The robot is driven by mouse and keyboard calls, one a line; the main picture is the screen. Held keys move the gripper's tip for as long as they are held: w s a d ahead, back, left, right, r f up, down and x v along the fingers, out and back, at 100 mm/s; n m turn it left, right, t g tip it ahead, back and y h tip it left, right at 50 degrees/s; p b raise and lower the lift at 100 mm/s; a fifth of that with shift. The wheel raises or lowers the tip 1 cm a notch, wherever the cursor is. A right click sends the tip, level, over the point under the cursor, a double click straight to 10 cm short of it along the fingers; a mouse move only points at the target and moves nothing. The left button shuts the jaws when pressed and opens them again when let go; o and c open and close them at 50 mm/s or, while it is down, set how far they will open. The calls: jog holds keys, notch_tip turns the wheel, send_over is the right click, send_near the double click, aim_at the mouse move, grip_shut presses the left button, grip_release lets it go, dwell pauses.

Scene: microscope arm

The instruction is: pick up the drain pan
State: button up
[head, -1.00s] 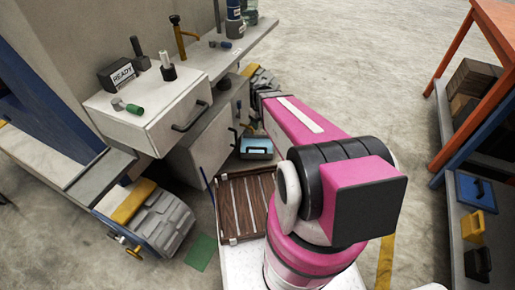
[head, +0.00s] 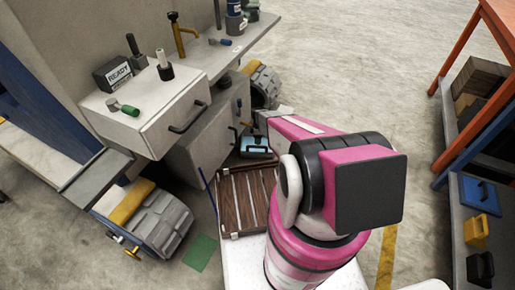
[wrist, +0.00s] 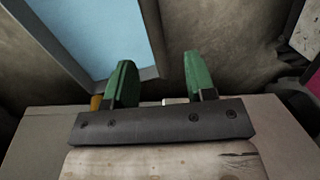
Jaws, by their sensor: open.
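The drain pan appears to be the light-blue, grey-rimmed shallow pan (head: 256,143) low on the floor beside the grey cabinet in the head view. My arm partly covers it there. In the wrist view the pan (wrist: 95,35) fills the upper left, its grey rim running down to just behind the left finger. My gripper (wrist: 160,82) has two green fingers, spread apart with nothing between them. The right finger is clear of the pan. Contact between the left finger and the rim cannot be told. The fingertips are hidden in the head view.
A grey cabinet with a drawer (head: 150,115) stands left of the pan. A wooden slatted rack (head: 247,200) lies in front of it. A grey tracked wheel (head: 165,220) is at lower left. Orange and blue shelving stands at right, with open floor (head: 360,60) between.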

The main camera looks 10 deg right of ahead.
aim_at(258, 147)
jog(key=shift+s+a+f, duration=0.1)
jog(key=shift+s+f, duration=0.1)
jog(key=shift+f, duration=1.5)
jog(key=shift+s+a+f, duration=0.1)
jog(key=shift+s+f, duration=0.1)
jog(key=shift+f, duration=1.45)
grip_shut()
